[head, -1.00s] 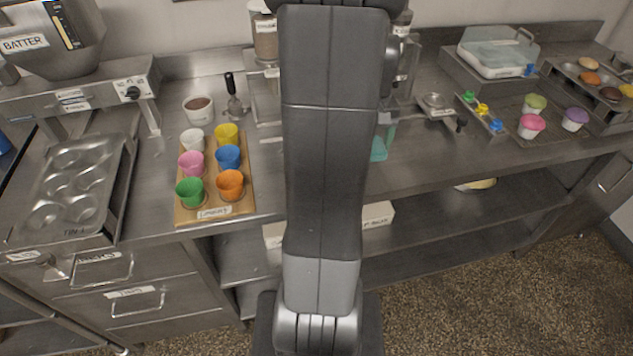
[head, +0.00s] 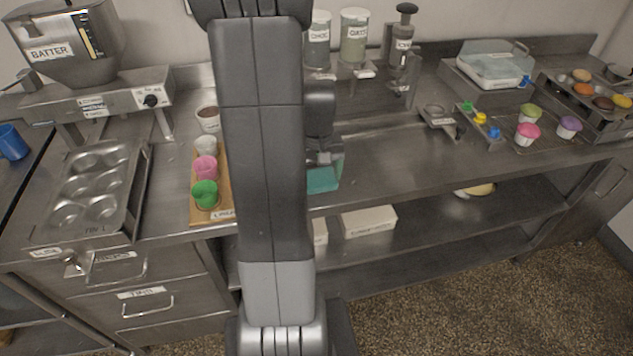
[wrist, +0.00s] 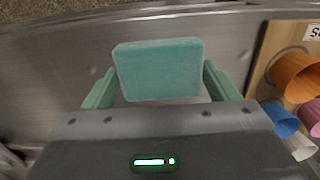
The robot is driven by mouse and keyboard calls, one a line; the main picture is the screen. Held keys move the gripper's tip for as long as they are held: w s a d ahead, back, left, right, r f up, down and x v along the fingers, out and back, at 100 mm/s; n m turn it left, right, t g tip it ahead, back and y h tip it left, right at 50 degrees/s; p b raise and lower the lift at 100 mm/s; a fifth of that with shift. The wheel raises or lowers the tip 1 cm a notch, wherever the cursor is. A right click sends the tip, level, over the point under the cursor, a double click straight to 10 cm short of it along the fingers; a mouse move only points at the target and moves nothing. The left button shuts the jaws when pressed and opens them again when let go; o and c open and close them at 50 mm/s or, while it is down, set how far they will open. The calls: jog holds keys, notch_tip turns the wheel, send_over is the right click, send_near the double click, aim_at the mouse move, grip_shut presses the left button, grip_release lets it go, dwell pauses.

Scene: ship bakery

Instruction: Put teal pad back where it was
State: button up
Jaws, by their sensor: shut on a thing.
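The teal pad (wrist: 158,68) is a small rounded block between the two pale green fingers of my gripper (wrist: 160,90) in the wrist view. My gripper is shut on it. In the head view the teal pad (head: 322,180) shows just right of my arm, over the front part of the steel counter (head: 390,165). I cannot tell whether the pad touches the counter. My gripper is partly hidden behind my arm in the head view.
A wooden board (head: 226,190) with coloured cups stands left of my arm, partly hidden. A muffin tin (head: 140,190) lies further left. Dispensers (head: 355,38) stand at the back. The counter right of the pad is clear up to a small scale-like device (head: 437,116).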

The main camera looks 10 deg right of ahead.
aim_at(318, 177)
jog(key=shift+f, duration=1.6)
jog(key=shift+f, duration=0.1)
jog(key=shift+f, duration=0.15)
jog(key=o, duration=0.8)
notch_tip(318, 177, up, 13)
jog(key=shift+f, duration=0.2)
